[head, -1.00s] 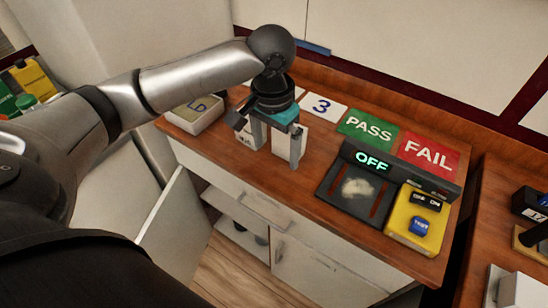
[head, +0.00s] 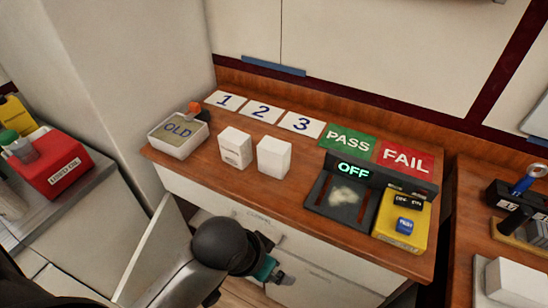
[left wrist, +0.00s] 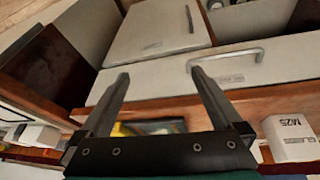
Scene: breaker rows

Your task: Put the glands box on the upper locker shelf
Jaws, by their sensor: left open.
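In the left wrist view a white box with upside-down print (left wrist: 292,138), seemingly the glands box with M25 on it, is at the right edge. In the head view two white boxes, a left one (head: 235,148) and a right one (head: 273,157), stand side by side on the wooden counter; I cannot read which is the glands box. My left gripper (head: 283,277) is low in front of the counter's drawer front, apart from both boxes. In the left wrist view its fingers (left wrist: 162,85) are spread and empty. No locker shelf can be made out for certain.
An open cabinet door (head: 150,243) juts out at the counter's lower left. An OLD tray (head: 180,150) stands at the counter's left end. A tester (head: 352,190) and a yellow button box (head: 403,222) are to the right.

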